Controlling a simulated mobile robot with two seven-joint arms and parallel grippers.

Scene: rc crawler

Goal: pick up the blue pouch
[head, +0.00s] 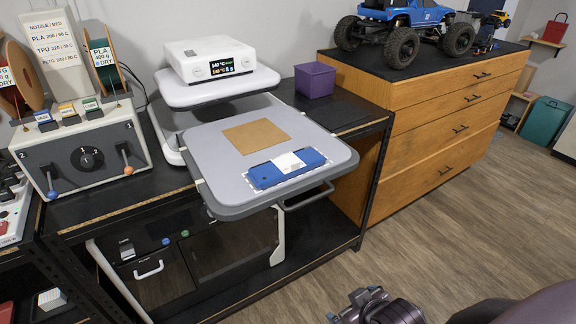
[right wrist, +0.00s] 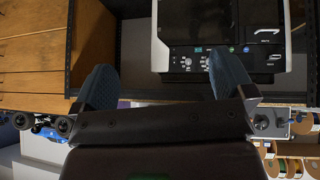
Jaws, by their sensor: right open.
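The blue pouch (head: 261,178), with a white patch across its middle, lies flat on the grey tray-like platform (head: 215,160) of the white machine in the head view. It lies near the platform's front edge, in front of a tan square sheet (head: 256,134). I cannot make the pouch out in the right wrist view. My right gripper (head: 372,306) is at the bottom of the head view, over the floor and well apart from the pouch. In the right wrist view its two fingers (right wrist: 162,82) are spread wide with nothing between them. My left gripper is not in view.
A purple bin (head: 315,80) stands behind the platform on the black bench. A grey control box (head: 83,150) with levers is at left. A wooden drawer cabinet (head: 440,95) carrying a blue truck (head: 405,17) is at right. The wood floor (head: 450,235) in front is clear.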

